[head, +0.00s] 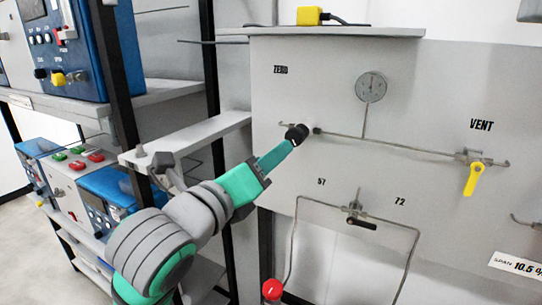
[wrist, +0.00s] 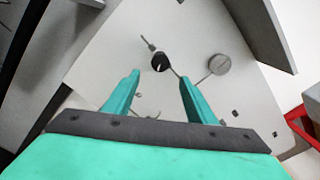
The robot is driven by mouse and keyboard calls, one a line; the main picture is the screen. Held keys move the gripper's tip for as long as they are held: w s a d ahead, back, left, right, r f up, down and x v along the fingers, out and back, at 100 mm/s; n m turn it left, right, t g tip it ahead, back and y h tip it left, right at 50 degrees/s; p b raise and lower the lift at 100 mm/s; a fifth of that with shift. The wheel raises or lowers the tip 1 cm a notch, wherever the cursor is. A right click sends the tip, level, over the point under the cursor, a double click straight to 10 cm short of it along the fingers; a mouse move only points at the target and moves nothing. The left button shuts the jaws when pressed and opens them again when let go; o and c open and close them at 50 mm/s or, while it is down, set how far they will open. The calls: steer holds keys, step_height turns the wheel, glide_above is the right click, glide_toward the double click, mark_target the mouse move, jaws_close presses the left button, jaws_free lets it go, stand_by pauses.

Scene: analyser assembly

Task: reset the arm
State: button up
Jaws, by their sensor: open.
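My gripper (head: 277,154) is green with a grey body and is raised in front of the grey analyser panel (head: 305,105). In the wrist view my gripper (wrist: 160,85) has its two green fingers spread apart with nothing held between them. A black knob (head: 297,134) under the ZERO label shows at the fingertips in the head view. In the wrist view the black knob (wrist: 159,62) lies beyond the fingertips, between them in the picture. Whether a finger touches the knob cannot be told.
A round gauge (head: 371,87) and a yellow VENT handle (head: 473,179) are on the panel, joined by thin tubing. A red ball knob (head: 272,289) is low down. A grey shelf (head: 187,138) and blue instruments (head: 75,45) stand at the left, close to my arm.

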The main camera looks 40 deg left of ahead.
stand_by(0.5)
steer(key=w+d+f+n+t, duration=0.1)
steer(key=w+d+f+n, duration=0.25)
steer(key=f+n, duration=0.35)
steer(key=w+d+f+n+t, duration=0.1)
steer(key=w+d+f+n, duration=0.3)
steer(key=f, duration=0.5)
steer(key=s+d+f+n, duration=0.1)
steer(key=d+f+n, duration=0.35)
steer(key=f, duration=0.45)
steer(key=d+f+n, duration=0.4)
steer(key=f+n, duration=0.1)
steer(key=f, duration=0.3)
steer(key=s+d+f+n+g, duration=0.3)
steer(key=s+d+f+n, duration=0.2)
steer(key=s+d+f, duration=0.8)
steer(key=s+d+f+h, duration=0.2)
steer(key=s, duration=0.7)
steer(key=s+d+f+g+h, duration=0.1)
steer(key=s+d+f+h, duration=0.1)
steer(key=s, duration=0.6)
steer(key=shift+s+d+f, duration=0.35)
steer(key=shift+d+f, duration=0.2)
steer(key=shift+f, duration=0.2)
